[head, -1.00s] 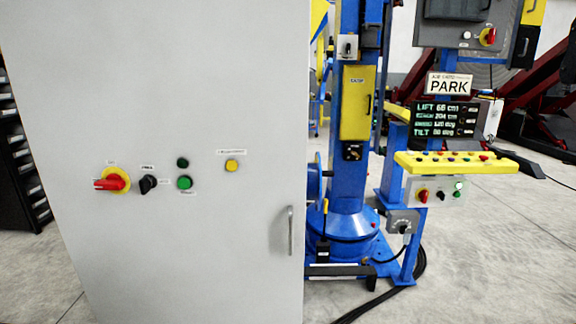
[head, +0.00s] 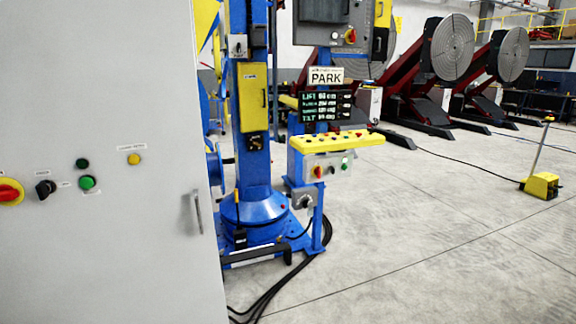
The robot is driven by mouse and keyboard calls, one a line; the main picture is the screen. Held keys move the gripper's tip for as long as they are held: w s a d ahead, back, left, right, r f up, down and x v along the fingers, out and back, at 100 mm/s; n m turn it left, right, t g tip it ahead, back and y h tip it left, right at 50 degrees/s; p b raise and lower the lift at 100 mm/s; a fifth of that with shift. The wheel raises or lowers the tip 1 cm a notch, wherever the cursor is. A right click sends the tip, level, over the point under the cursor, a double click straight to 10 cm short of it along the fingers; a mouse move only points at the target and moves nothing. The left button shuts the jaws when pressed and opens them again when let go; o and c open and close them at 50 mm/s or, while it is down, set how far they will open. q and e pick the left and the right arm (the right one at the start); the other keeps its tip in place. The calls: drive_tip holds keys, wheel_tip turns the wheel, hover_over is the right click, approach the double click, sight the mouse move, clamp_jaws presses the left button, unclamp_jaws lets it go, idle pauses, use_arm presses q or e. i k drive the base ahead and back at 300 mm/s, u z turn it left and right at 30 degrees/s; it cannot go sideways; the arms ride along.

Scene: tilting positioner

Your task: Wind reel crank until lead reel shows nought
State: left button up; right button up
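I do not see a reel crank or a lead reel that I can name with certainty. A blue column machine (head: 254,180) stands behind the right edge of a grey cabinet. A blue round flanged part (head: 215,165) at its left is partly hidden by the cabinet. The machine's display (head: 326,105) shows several lines, the first LIFT and the last TILT; the numbers are too blurred to read surely. A sign above it reads PARK (head: 325,76). Neither of my grippers is in view.
The grey cabinet (head: 110,240) with knobs and a handle (head: 197,212) fills the left. A yellow button console (head: 336,142) stands beside the column. Black cables (head: 275,290) lie on the floor. A yellow pedal box (head: 541,185) stands at right. The floor between is open.

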sight(229, 161)
drive_tip(key=z, duration=0.7)
drive_tip(key=i, duration=1.85)
drive_tip(key=u, duration=0.95)
drive_tip(key=i, duration=1.05)
drive_tip(key=u, duration=1)
